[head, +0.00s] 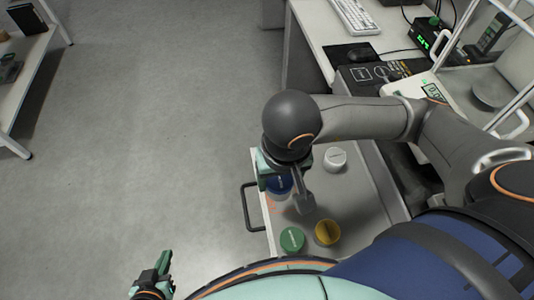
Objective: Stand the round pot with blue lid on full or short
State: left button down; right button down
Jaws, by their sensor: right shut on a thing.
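The round pot with blue lid (279,187) is at the left side of a grey trolley top (372,205). My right gripper (277,176) reaches down over it and is shut on it; the wrist hides part of the pot. I cannot tell whether the pot touches the surface. Faint orange marking (271,208) shows near the trolley's left edge, too small to read. No readable "full" or "short" label shows. My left gripper (161,268) is low at the left, over the floor and away from the trolley; its jaw opening is unclear.
On the trolley stand a white-lidded pot (335,158), a green-lidded pot (292,239) and a yellow-lidded pot (327,232). A black handle (247,207) juts from its left side. Behind are a desk with a keyboard (356,16) and a weighing device (432,92).

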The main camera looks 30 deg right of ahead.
jog(key=w+d+f, duration=0.1)
jog(key=w+f, duration=0.2)
jog(key=w, duration=0.1)
jog(key=w+d+f, duration=0.2)
jog(key=w+f, duration=0.1)
jog(key=w, duration=0.1)
jog(key=w+d+f, duration=0.2)
jog(key=w+f, duration=0.1)
jog(key=w, duration=0.1)
jog(key=shift+w+d+f, duration=0.1)
jog(key=shift+d+f, duration=0.15)
jog(key=shift+f, duration=0.15)
jog(key=shift+w+f, duration=0.1)
jog(key=shift+f, duration=1.45)
pick_arm(q)
jog(key=shift+s+f, duration=0.3)
jog(key=shift+s, duration=0.1)
pick_arm(e)
jog(key=shift+f+b, duration=0.25)
jog(key=shift+b, duration=0.1)
jog(key=shift+c, duration=0.2)
grip_release()
jog(key=shift+r, duration=0.1)
pick_arm(q)
jog(key=shift+d, duration=0.15)
pick_arm(e)
jog(key=shift+r, duration=0.1)
